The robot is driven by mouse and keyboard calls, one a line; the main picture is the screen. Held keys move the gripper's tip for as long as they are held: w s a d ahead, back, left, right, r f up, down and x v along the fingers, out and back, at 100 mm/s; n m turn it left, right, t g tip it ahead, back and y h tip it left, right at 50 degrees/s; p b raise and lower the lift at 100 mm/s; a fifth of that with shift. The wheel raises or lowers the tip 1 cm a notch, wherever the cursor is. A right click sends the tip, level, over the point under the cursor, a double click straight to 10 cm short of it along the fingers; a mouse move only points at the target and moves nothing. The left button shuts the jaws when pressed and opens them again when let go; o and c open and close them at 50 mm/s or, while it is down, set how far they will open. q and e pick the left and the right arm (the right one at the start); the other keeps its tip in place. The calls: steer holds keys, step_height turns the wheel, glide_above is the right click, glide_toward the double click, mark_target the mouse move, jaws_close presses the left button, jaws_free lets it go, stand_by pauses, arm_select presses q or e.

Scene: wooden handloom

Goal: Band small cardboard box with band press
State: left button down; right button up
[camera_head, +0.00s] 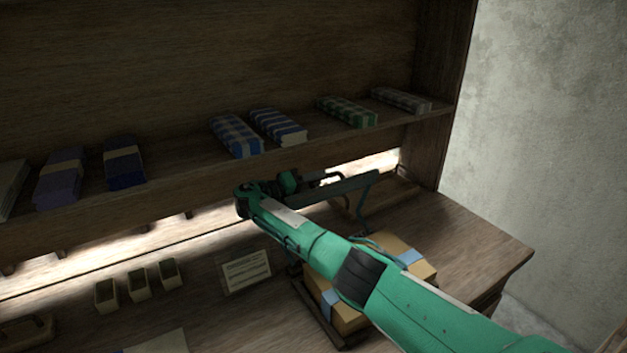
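A cardboard box (392,245) lies on the bench at the right, partly hidden under my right arm. Blue band pieces (410,257) show on it on both sides of the arm. It sits at a dark frame (318,318), which looks like the base of the band press. A dark bar (345,190) with a thin blue-grey bracket rises behind the box and looks like the press lever. My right gripper (325,181) is beyond the box, close to this bar. Its fingers blend into the dark bar, so contact and opening are unclear. My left gripper is not in view.
A shelf (190,165) with folded cloths (278,127) runs above the bench, close to my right wrist. Small open boxes (138,284) and a label card (245,272) stand left of the press. The bench's right end (490,240) is clear.

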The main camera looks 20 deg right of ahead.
steer(key=shift+c, duration=0.4)
jaws_close()
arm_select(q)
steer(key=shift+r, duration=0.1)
